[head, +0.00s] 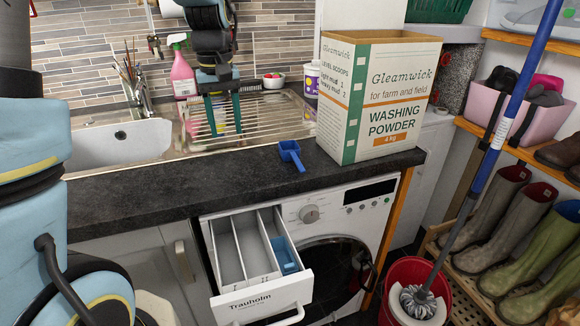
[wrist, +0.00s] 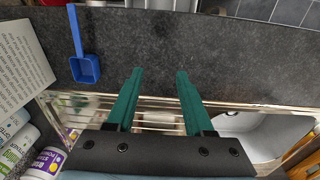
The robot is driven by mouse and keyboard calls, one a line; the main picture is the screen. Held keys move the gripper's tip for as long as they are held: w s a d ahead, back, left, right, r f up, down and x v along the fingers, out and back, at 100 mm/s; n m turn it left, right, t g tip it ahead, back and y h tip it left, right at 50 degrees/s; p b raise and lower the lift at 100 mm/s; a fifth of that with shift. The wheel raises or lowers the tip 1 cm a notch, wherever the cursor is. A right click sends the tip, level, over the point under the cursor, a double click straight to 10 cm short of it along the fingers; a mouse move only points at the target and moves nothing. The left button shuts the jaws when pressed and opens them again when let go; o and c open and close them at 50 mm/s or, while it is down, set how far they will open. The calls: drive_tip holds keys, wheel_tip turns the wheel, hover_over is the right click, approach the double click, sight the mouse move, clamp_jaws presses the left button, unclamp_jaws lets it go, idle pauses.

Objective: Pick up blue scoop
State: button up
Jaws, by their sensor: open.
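The blue scoop (head: 291,155) lies on the dark worktop (head: 160,197), left of the washing powder box, with its handle towards the front edge. In the wrist view the scoop (wrist: 85,67) is to the left of my gripper's fingers, apart from them. My gripper (head: 224,128) hangs over the ribbed drainer behind the worktop, pointing down. In the wrist view my gripper (wrist: 158,73) has its two green fingers spread with nothing between them.
The Gleamwick washing powder box (head: 375,96) stands right of the scoop. A pink spray bottle (head: 182,72) and a white tub (head: 311,79) stand near the drainer. The open detergent drawer (head: 262,297) juts out below. A mop (head: 500,130) stands in a red bucket at right. The worktop left of the scoop is clear.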

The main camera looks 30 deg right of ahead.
drive_tip(key=s+d+b, duration=0.2)
drive_tip(key=s+d, duration=0.2)
drive_tip(key=d, duration=1)
hover_over(297, 161)
drive_tip(key=shift+m, duration=0.3)
drive_tip(key=f, duration=0.5)
drive_tip(key=shift+w+a, duration=0.2)
drive_tip(key=shift+a, duration=0.05)
drive_tip(key=shift+s+d+f+p, duration=0.15)
drive_tip(key=shift+f+p, duration=0.45)
drive_tip(key=shift+f, duration=0.8)
drive_tip(key=shift+s+d+f+p, duration=0.15)
drive_tip(key=shift+f+p, duration=0.45)
drive_tip(key=shift+f, duration=0.75)
drive_tip(key=shift+w, duration=0.1)
drive_tip(key=shift+c, duration=0.2)
clamp_jaws()
